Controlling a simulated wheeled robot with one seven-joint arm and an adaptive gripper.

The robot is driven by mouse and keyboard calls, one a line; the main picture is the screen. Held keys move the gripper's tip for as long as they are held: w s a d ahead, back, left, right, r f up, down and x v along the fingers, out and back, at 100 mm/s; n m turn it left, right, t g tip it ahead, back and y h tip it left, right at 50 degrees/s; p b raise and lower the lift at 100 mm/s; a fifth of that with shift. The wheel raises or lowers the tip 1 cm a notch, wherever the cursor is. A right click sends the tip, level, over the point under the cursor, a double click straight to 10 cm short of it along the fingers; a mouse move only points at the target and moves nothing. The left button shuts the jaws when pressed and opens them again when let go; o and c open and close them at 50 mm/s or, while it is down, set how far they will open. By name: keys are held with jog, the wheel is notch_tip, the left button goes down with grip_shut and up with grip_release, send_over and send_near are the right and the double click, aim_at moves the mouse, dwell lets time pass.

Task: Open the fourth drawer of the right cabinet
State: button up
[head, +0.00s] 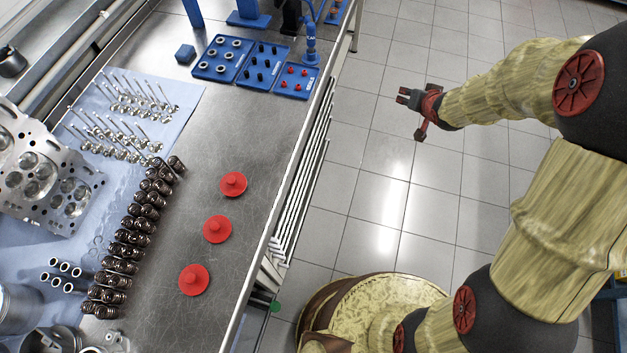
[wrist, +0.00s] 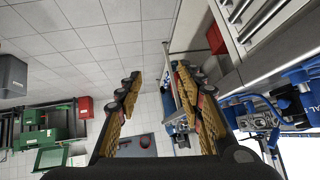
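The workbench's drawer cabinet shows in the head view only as a steep stack of pale drawer-front edges and handles (head: 301,190) below the bench's right edge. Which cabinet is the right one, and which drawer is the fourth, I cannot tell. In the wrist view, grey drawer fronts with bar handles (wrist: 237,12) show at the top right. My gripper (head: 403,97) is over the tiled floor, to the right of the bench and apart from it. In the wrist view my gripper (wrist: 160,88) has its two fingers spread, with nothing between them.
The steel bench top (head: 240,130) holds red discs (head: 217,229), valve springs, valves and a cylinder head. Blue trays (head: 221,58) of small parts stand at its far end. The tiled floor (head: 375,190) between bench and arm is clear. A green machine (wrist: 55,130) stands in the wrist view.

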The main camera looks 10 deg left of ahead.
jog(key=s+a+f+y, duration=0.15)
jog(key=a+f, duration=0.25)
jog(key=f, duration=0.4)
jog(key=a+f+g+y, duration=0.1)
jog(key=a+f+y, duration=0.25)
jog(key=f, duration=0.45)
jog(key=s+a+f+y, duration=0.1)
jog(key=a+f, duration=0.4)
jog(key=f, duration=0.2)
jog(key=s+a+f+m+g+y, duration=0.1)
jog(key=s+a+f+m+y, duration=0.2)
jog(key=s+f, duration=0.4)
jog(key=s+a+f+m+y, duration=0.1)
jog(key=s+a+f+y, duration=0.3)
jog(key=s, duration=0.5)
jog(key=f+b+x, duration=0.1)
jog(key=b+x, duration=0.1)
jog(key=x, duration=0.6)
jog(key=shift+f+h, duration=0.15)
jog(key=shift+h, duration=0.15)
jog(key=shift+c, duration=0.3)
grip_shut()
